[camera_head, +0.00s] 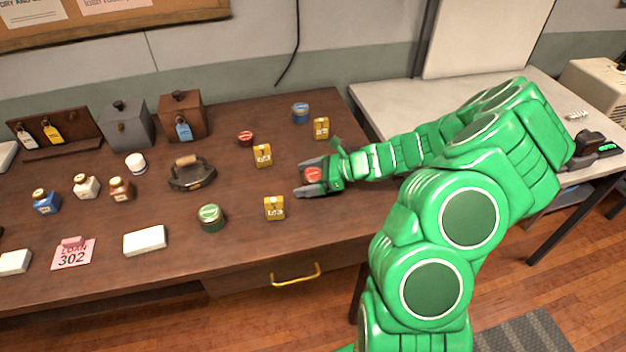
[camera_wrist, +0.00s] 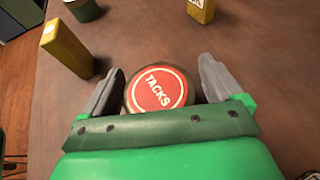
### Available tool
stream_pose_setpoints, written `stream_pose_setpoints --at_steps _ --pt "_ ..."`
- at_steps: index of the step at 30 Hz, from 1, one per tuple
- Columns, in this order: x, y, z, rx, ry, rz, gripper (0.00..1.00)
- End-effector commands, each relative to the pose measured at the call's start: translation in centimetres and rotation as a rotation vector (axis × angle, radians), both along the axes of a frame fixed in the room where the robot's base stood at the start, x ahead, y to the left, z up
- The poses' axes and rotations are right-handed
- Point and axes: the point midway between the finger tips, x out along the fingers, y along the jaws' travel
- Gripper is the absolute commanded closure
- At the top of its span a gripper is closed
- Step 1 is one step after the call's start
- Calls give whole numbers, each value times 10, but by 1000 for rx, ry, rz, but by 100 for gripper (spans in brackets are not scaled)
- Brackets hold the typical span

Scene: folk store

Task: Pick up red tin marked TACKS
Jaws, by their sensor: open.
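The red tin marked TACKS (camera_wrist: 158,90) sits on the brown desk, its round red lid facing up in the wrist view. In the head view the tin (camera_head: 313,175) shows between the fingers of my gripper (camera_head: 305,178). In the wrist view my gripper (camera_wrist: 160,82) is open, with one grey finger on each side of the tin. The left finger looks close to the tin's side and the right finger has a small gap. I cannot tell whether either touches it. The tin's near edge is hidden by the green gripper body.
Yellow boxes stand around the tin on the desk (camera_head: 330,235): one in front (camera_head: 274,208), one behind left (camera_head: 262,155), one behind right (camera_head: 321,128). A green tin (camera_head: 211,217) and a smaller red tin (camera_head: 246,138) stand to the left.

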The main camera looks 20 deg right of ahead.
Motion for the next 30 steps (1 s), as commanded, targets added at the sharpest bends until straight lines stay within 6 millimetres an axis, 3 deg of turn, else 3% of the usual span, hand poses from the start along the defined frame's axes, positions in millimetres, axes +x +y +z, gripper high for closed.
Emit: stream_pose_setpoints --at_steps 5,16,25,30 --pt "0 0 0 0 0 0 9" --pt "0 0 0 0 0 0 65" --pt "0 0 2 0 -1 -1 66" --pt "0 -1 15 -1 -3 -1 66"
